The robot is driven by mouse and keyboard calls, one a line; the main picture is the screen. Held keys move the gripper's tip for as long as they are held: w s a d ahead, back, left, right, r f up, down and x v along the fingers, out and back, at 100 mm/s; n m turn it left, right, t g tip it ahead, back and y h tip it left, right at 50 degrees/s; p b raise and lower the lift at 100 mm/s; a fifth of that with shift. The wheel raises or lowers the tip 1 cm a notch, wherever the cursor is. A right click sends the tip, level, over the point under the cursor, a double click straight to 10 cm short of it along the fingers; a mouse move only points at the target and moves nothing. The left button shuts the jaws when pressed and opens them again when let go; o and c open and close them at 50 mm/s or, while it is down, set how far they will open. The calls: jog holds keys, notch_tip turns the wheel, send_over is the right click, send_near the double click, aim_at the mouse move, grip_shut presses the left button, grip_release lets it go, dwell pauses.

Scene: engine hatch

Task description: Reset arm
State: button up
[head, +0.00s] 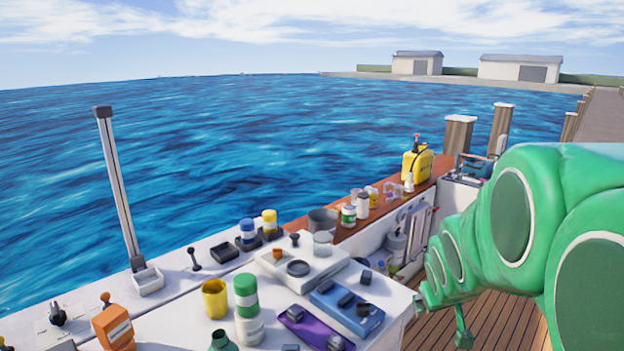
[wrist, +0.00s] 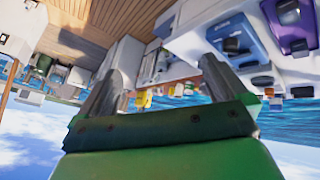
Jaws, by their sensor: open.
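My green arm (head: 520,230) fills the right side of the head view, raised beside the white counter (head: 385,305) and over the wooden deck. In the wrist view my gripper (wrist: 160,82) shows two grey fingers set wide apart, open with nothing between them. That view is upside down, with sky at the bottom. Beyond the fingers lie a blue case (wrist: 232,36) and a purple case (wrist: 291,22) on the white counter. Both appear well apart from the fingers. In the head view the fingertips cannot be made out clearly.
The counter holds a yellow cup (head: 215,299), a green-and-white container (head: 246,296), the blue case (head: 346,308) and the purple case (head: 315,331). An orange device (head: 114,328) stands at left. A yellow jug (head: 417,164) stands on the wooden ledge. Deck planks (head: 500,322) look clear.

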jog(key=s+a+f+g+y, duration=0.1)
jog(key=s+a+g, duration=0.3)
jog(key=s, duration=1)
jog(key=s+a+f+m+g+y, duration=0.1)
jog(key=s+a+g, duration=0.3)
jog(key=s, duration=1)
jog(key=a, duration=0.3)
jog(key=shift+s+a+y, duration=0.25)
jog(key=shift+y, duration=0.15)
